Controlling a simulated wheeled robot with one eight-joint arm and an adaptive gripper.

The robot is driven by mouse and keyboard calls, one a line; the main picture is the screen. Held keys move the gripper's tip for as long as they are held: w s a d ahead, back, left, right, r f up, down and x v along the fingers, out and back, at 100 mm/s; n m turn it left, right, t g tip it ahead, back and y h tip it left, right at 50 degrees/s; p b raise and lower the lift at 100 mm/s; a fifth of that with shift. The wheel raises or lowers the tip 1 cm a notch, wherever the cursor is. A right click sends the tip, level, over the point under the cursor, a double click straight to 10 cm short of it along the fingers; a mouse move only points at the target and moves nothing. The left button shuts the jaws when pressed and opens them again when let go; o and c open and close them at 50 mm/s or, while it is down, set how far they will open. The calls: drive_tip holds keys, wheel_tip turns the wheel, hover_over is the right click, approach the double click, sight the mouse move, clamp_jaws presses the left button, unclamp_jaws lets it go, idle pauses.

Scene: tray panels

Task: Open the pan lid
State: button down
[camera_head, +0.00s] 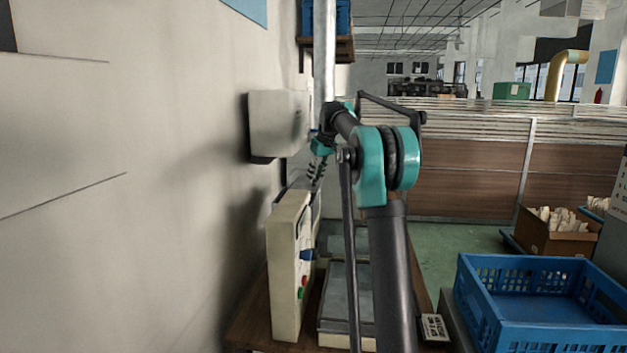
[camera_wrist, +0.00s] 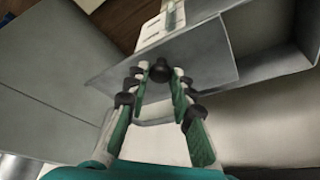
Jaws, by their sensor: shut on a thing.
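In the wrist view, the lid (camera_wrist: 212,62) is a flat grey metal plate with a small black knob (camera_wrist: 160,70). My gripper (camera_wrist: 160,76) has its two green and white fingers closed around the knob. The plate looks tilted, and a grey-walled pan-like box (camera_wrist: 285,62) shows beside and behind it. I cannot tell how far the plate stands from the box. In the head view, my gripper (camera_head: 317,172) is small and partly hidden by my arm, above the bench equipment. The lid cannot be made out clearly there.
A cream control panel (camera_head: 287,265) with coloured buttons stands on the wooden bench (camera_head: 255,328), close to the wall at left. A grey-topped tray unit (camera_head: 337,290) is beside it. A blue crate (camera_head: 535,325) stands at right. Open floor (camera_head: 450,250) lies behind.

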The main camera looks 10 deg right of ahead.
drive_tip(key=shift+w+d, duration=0.1)
drive_tip(key=shift+w, duration=0.25)
drive_tip(key=c, duration=1.3)
unclamp_jaws()
drive_tip(key=v, duration=1.2)
